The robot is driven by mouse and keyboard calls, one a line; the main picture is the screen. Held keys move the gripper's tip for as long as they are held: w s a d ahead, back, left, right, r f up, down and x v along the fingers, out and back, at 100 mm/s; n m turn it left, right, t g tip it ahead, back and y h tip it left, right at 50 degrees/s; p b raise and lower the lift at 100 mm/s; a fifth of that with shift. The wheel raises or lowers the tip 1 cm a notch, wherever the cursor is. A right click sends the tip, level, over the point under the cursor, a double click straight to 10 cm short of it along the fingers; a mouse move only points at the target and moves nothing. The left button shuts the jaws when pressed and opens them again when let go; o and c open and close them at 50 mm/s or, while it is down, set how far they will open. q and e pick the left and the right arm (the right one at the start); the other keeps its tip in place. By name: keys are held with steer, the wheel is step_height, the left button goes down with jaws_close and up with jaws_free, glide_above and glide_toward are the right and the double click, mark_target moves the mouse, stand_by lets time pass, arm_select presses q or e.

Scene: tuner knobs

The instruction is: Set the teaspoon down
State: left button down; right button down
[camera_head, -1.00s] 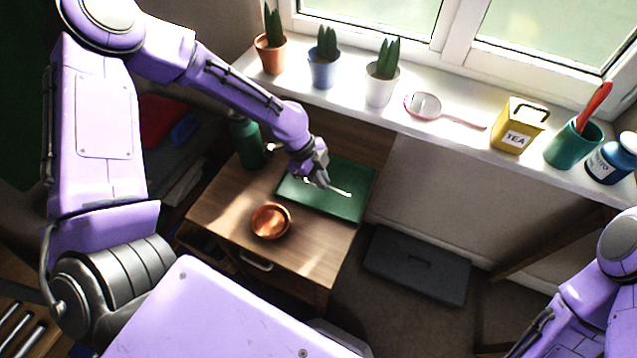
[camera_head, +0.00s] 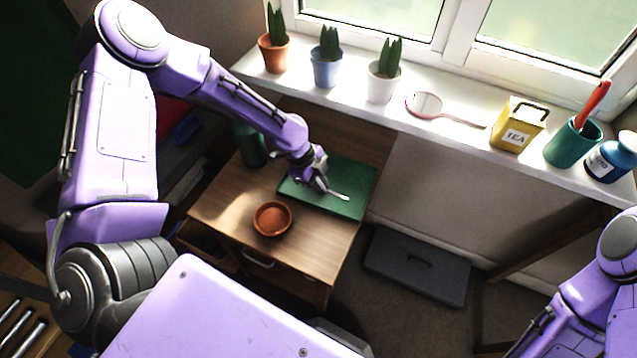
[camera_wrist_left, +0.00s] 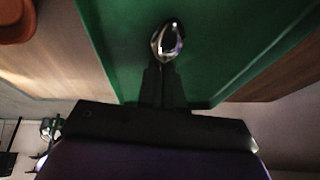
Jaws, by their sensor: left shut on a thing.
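The teaspoon (camera_head: 338,195) is pale and shiny in the head view, over the green tray (camera_head: 358,179) on the small wooden table. My left gripper (camera_head: 321,186) is shut on the teaspoon, low over the tray. In the left wrist view a shiny rounded end of the teaspoon (camera_wrist_left: 167,41) shows just beyond the dark fingertips, with the green tray (camera_wrist_left: 225,45) behind it. I cannot tell whether the teaspoon touches the tray. The rest of it is hidden by the gripper. My right gripper is out of view; only part of that arm shows.
A reddish-brown bowl (camera_head: 272,219) stands on the wooden table (camera_head: 226,214), in front of the tray. A dark green bottle (camera_head: 250,147) stands behind the gripper's left side. The windowsill behind holds potted cacti, a hand mirror (camera_head: 428,105) and a yellow tea tin (camera_head: 517,124).

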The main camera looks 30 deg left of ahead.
arm_select(q)
steer(key=c, duration=1.3)
jaws_free()
steer(key=shift+s+f, duration=0.5)
steer(key=shift+f, duration=0.15)
steer(key=r, duration=0.1)
steer(key=a+r, duration=0.1)
steer(key=r, duration=0.1)
steer(key=r+p, duration=0.1)
steer(key=shift+w+a+r, duration=0.2)
steer(key=shift+w, duration=0.15)
steer(key=w+v, duration=0.1)
steer(key=v, duration=0.7)
steer(key=shift+s+r+p, duration=0.3)
steer(key=shift+s, duration=0.15)
